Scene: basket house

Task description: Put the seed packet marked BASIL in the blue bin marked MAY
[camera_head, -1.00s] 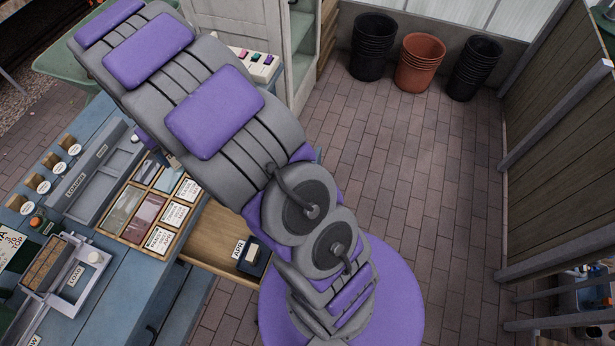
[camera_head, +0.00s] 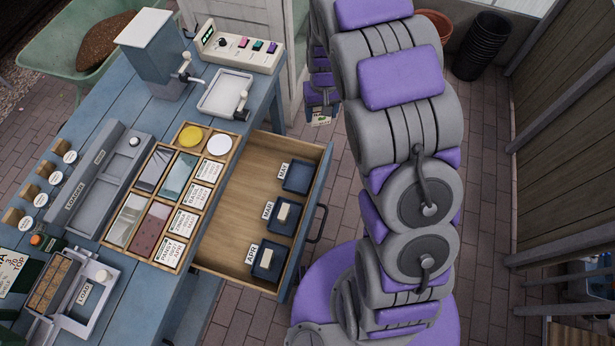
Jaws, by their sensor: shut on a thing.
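The blue bin marked MAY (camera_head: 300,177) sits at the far end of the open wooden drawer and looks empty. My gripper (camera_head: 321,108) hangs beyond the drawer's far right corner, partly hidden behind my arm. It is shut on a small, light seed packet (camera_head: 322,119), which hangs below the fingers, outside the drawer. The print on the packet is too small to read.
The open drawer (camera_head: 238,178) also holds blue bins marked MAR (camera_head: 296,222) and APR (camera_head: 276,270), each with a pale item inside. A compartment tray (camera_head: 199,219) and a grey dispenser (camera_head: 153,58) stand on the blue bench. Stacked black pots (camera_head: 480,48) stand at the back.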

